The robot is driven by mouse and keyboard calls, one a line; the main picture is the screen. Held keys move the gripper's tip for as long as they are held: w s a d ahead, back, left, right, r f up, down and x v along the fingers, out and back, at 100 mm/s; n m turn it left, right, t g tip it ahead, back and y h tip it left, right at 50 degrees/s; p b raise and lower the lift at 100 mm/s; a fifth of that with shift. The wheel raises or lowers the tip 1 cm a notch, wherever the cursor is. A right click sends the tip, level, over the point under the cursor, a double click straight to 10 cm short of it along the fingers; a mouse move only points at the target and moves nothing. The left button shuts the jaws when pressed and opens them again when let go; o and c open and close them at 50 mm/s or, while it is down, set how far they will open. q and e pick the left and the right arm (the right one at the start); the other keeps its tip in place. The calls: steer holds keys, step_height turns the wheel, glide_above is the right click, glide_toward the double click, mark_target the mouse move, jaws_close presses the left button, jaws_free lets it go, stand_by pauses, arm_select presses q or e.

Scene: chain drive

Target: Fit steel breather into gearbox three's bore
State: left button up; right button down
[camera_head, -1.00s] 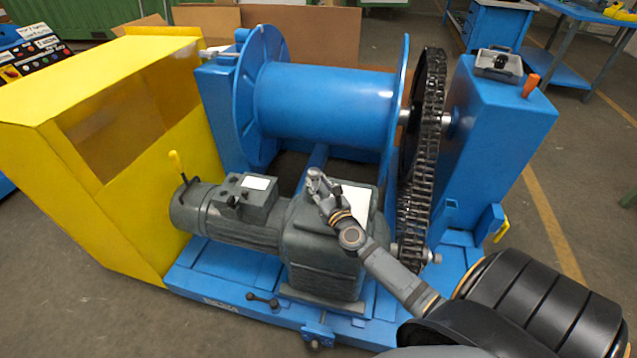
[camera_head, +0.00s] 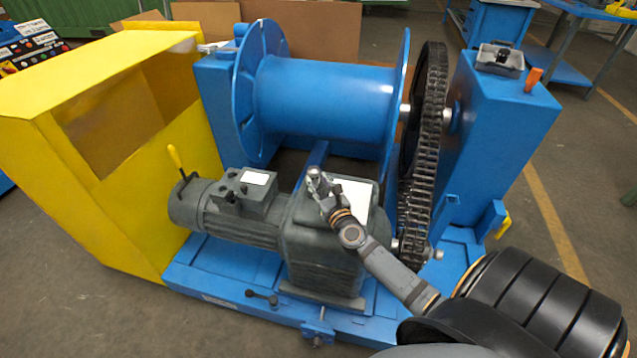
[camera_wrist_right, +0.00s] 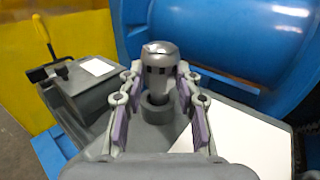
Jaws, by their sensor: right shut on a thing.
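The steel breather (camera_wrist_right: 160,66) is a silver domed cylinder with dark slots around its side. It stands upright between the fingers of my right gripper (camera_wrist_right: 160,95), which is shut on it. In the head view the right gripper (camera_head: 318,184) is over the top of the dark grey gearbox (camera_head: 318,250), and the breather (camera_head: 314,174) shows as a small bright tip. In the wrist view a dark round collar (camera_wrist_right: 157,106) on the gearbox top lies directly below the breather. Whether the breather touches or enters it I cannot tell. My left gripper is not in view.
A white sheet (camera_head: 352,196) lies on the gearbox top. The grey motor (camera_head: 238,210) adjoins at left, with a yellow-handled lever (camera_head: 176,160). The blue drum (camera_head: 325,102) stands behind; the black chain (camera_head: 425,150) runs at right. A yellow guard (camera_head: 60,130) stands far left.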

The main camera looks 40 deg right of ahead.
steer(key=shift+f+b, duration=0.3)
steer(key=shift+f, duration=0.2)
steer(key=shift+f+b, duration=0.7)
steer(key=c, duration=0.9)
jaws_free()
steer(key=shift+o, duration=0.2)
steer(key=shift+s, duration=0.1)
steer(key=v, duration=1.1)
steer(key=shift+s, duration=0.35)
